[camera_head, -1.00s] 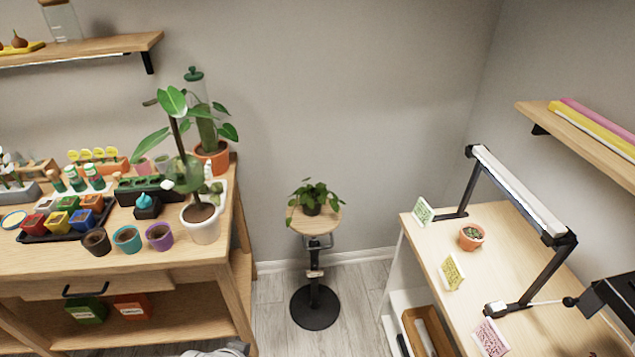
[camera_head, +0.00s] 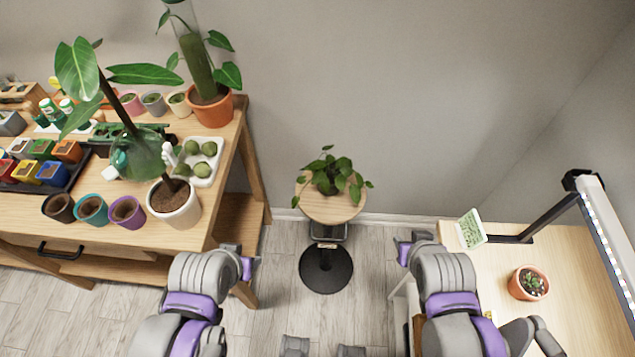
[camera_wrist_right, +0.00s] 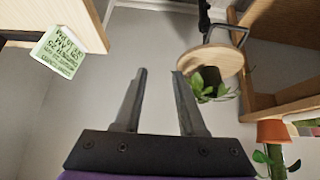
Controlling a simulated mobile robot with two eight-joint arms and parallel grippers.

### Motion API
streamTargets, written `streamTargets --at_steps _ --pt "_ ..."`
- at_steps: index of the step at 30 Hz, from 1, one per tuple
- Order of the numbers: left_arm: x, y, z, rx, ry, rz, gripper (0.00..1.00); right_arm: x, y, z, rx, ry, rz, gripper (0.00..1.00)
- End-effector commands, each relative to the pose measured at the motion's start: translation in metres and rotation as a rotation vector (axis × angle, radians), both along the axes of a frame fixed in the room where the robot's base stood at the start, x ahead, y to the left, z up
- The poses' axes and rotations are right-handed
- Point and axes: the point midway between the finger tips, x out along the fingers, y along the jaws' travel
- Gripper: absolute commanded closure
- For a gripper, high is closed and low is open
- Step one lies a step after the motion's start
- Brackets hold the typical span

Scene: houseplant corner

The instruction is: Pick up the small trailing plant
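The small trailing plant (camera_head: 330,177), leafy and green, stands on the round wooden top of a stool (camera_head: 325,208) in the head view; its pot is largely hidden by leaves. It also shows in the right wrist view (camera_wrist_right: 210,88), right of the fingers and apart from them. My right gripper (camera_head: 404,246) is right of the stool and nearer to me; the right wrist view shows its two fingers (camera_wrist_right: 158,74) spread with nothing between them. My left gripper (camera_head: 246,264) is left of the stool, by the bench leg; its fingers cannot be made out.
A wooden bench (camera_head: 110,235) on the left holds several pots and a tall plant in a white pot (camera_head: 176,212). A table (camera_head: 560,262) on the right holds a small terracotta pot (camera_head: 528,285), a card (camera_head: 470,229) and a lamp frame. Bare floor lies around the stool.

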Motion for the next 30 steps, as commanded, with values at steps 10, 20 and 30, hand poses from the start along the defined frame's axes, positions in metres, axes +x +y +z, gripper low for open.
streamTargets --at_steps 10,20,30 --pt "-0.011 0.0 -0.077 0.0 0.027 0.0 0.5 0.122 0.079 -0.047 0.046 -0.437 0.133 0.6" --pt "-0.012 0.0 -0.093 0.0 0.032 0.0 0.5 0.163 0.11 -0.06 0.082 -0.54 0.179 0.6" --pt "-0.012 0.0 -0.099 0.0 0.034 0.0 0.5 0.194 0.116 -0.074 0.081 -0.538 0.179 0.6"
